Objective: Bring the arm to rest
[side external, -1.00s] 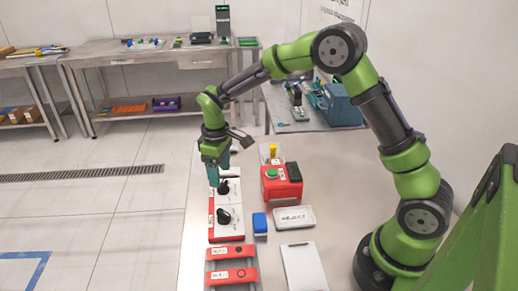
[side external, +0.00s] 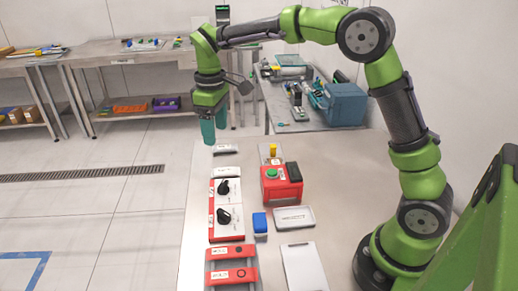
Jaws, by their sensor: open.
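My gripper (side external: 212,134) hangs from the green arm above the far left end of the metal table (side external: 335,190). Its teal fingers point down and stand apart, with nothing seen between them. It is clear of the objects below it. A white and red panel with two black knobs (side external: 223,187) lies on the table in front of it. A small dark-and-white piece (side external: 225,150) lies just below and right of the fingertips.
A red box with a green button (side external: 282,183), a blue block (side external: 260,223), a grey tray (side external: 294,217), a white sheet (side external: 303,267) and red units (side external: 231,264) occupy the table. A back bench (side external: 345,102) holds equipment. The table's right middle is bare.

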